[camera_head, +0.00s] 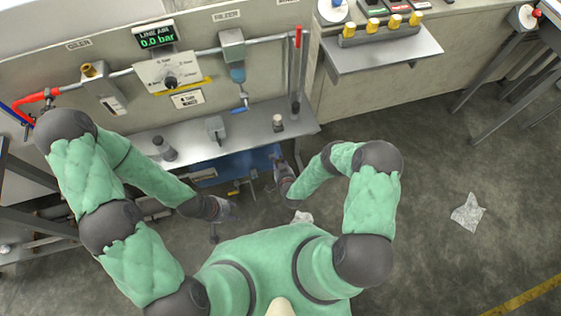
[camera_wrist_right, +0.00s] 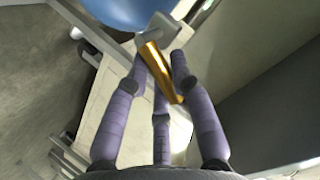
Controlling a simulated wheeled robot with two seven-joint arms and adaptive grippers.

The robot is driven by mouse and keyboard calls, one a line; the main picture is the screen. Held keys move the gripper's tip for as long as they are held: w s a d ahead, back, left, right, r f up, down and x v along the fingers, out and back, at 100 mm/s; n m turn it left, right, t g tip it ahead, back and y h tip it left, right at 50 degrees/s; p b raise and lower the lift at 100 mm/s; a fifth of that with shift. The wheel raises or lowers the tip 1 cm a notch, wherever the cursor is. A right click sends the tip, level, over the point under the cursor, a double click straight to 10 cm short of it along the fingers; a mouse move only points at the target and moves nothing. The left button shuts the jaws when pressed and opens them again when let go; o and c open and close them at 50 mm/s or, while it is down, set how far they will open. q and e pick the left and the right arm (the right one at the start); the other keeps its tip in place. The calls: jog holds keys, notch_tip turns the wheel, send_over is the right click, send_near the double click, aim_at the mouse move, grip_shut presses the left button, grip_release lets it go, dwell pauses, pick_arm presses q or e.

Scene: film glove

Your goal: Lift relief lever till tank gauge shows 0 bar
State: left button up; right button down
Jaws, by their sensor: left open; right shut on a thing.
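The blue tank (camera_head: 232,166) lies under the steel shelf in the head view, partly hidden by it. It also shows as a blue curve at the top of the right wrist view (camera_wrist_right: 130,8). There, my right gripper (camera_wrist_right: 160,68) has its purple fingers closed around a brass-coloured lever (camera_wrist_right: 160,72) beside a grey block just under the tank. In the head view my right gripper (camera_head: 280,168) is at the right end of the tank; the lever is hidden there. My left gripper (camera_head: 222,208) is open and empty, low in front of the tank. I cannot make out the tank gauge.
A panel display (camera_head: 156,35) reads "LINE AIR 0.0 bar". Above the tank, the shelf (camera_head: 190,142) carries small grey fittings. A side shelf (camera_head: 385,50) with yellow-topped valves stands at upper right. A crumpled sheet (camera_head: 467,212) lies on otherwise open floor at right.

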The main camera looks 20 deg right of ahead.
jog(key=shift+a+r+n+h+b, duration=0.15)
jog(key=shift+a+n+h, duration=0.2)
jog(key=shift+n+h, duration=0.25)
jog(key=shift+a+r+n+h+b, duration=0.15)
jog(key=shift+a+n+h, duration=0.2)
jog(key=shift+n, duration=0.35)
jog(key=c, duration=1)
grip_release()
jog(key=shift+f, duration=0.1)
jog(key=shift+c, duration=0.2)
jog(key=v, duration=1.2)
jog(key=shift+a+f, duration=0.1)
jog(key=shift+f, duration=0.05)
